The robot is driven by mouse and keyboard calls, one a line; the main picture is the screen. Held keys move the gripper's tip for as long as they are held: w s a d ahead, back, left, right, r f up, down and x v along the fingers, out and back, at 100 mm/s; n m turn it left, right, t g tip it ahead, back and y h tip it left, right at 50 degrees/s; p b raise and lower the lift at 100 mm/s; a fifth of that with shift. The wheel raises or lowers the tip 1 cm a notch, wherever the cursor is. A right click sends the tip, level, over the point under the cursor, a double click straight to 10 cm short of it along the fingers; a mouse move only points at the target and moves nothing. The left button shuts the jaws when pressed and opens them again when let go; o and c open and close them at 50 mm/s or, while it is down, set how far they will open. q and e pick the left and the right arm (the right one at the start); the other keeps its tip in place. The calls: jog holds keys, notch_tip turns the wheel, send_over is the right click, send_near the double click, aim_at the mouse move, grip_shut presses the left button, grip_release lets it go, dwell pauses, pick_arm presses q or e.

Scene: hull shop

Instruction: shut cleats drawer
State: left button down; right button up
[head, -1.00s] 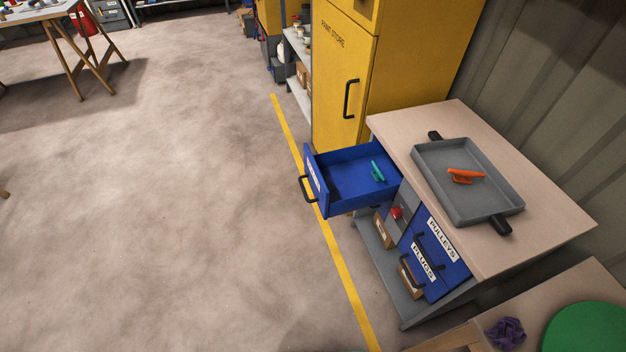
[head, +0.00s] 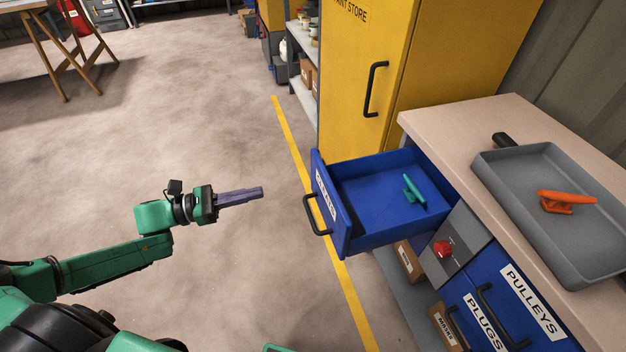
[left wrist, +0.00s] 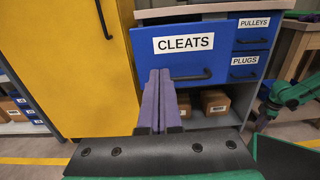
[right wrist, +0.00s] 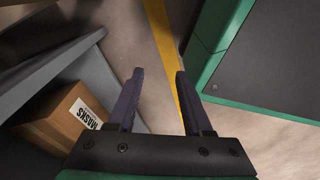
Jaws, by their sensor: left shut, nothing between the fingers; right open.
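The blue cleats drawer (head: 385,195) stands pulled out of the workbench in the head view, with a teal cleat (head: 413,192) lying inside. Its front, labelled CLEATS, faces the left wrist camera (left wrist: 205,58). A black bar handle (head: 316,214) is on that front. My left gripper (head: 260,192) is shut and empty. It is in front of the drawer face, to its left in the head view, with a gap between them. My right gripper (right wrist: 158,72) shows only in the right wrist view; it is open and empty, low beside a grey shelf.
A yellow paint cabinet (head: 350,110) stands behind.

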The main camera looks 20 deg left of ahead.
aim_at(318, 179)
pick_arm(q)
jog(key=b+x, duration=0.1)
jog(key=x, duration=1)
jog(key=shift+w+d+r+b, duration=0.1)
jog(key=shift+w+d+b, duration=0.1)
jog(key=shift+d+b, duration=0.15)
jog(key=shift+w+d, duration=0.3)
jog(key=shift+d, duration=0.15)
pick_arm(e)
jog(key=shift+w+a+r, duration=0.25)
jog(key=shift+w+r, duration=0.3)
jog(key=shift+w, duration=0.3)
jog(key=shift+w+a+r, duration=0.2)
jog(key=shift+w+r, duration=0.3)
jog(key=shift+w, duration=0.35)
pick_arm(q)
jog(key=shift+d, duration=0.1)
pick_arm(e)
jog(key=shift+f, duration=0.1)
